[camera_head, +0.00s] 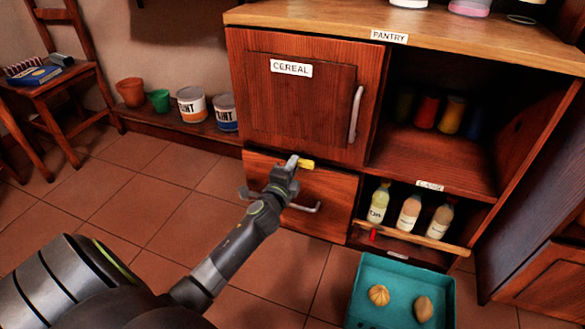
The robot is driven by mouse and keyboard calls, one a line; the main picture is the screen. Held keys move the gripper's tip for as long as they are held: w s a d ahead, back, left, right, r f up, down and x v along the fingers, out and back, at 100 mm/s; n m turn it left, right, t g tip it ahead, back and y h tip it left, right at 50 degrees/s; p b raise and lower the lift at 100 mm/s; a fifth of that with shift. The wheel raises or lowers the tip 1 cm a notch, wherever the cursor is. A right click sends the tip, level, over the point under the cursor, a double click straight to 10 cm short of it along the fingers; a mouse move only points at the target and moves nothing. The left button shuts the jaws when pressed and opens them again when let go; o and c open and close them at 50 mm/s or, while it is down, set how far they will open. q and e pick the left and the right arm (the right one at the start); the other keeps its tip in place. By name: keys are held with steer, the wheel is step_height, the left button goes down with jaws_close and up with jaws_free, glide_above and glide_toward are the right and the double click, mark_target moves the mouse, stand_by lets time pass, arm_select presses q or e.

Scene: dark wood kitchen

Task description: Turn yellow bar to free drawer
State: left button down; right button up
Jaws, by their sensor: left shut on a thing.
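The yellow bar (306,164) shows as a short stub at the tip of my left gripper (292,165), in front of the cabinet, at the seam between the cereal door (310,110) and the drawer (325,188). My left gripper is shut on the bar, and its fingers hide part of it. The drawer below has a grey bar handle (305,208), partly hidden behind my left arm. The drawer looks closed. My right gripper is not in view.
A teal bin (362,300) holding two round items stands on the floor at the lower right. Bottles (409,214) stand in an open rack right of the drawer. Paint cans (192,105) and pots line the wall. The tiled floor at left is clear.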

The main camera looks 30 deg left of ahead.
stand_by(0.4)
arm_select(q)
steer(key=c, duration=1.4)
jaws_free()
steer(key=shift+o, duration=0.2)
steer(key=p+v, duration=0.1)
steer(key=v, duration=1.6)
steer(key=shift+s, duration=0.2)
steer(key=shift+d, duration=0.1)
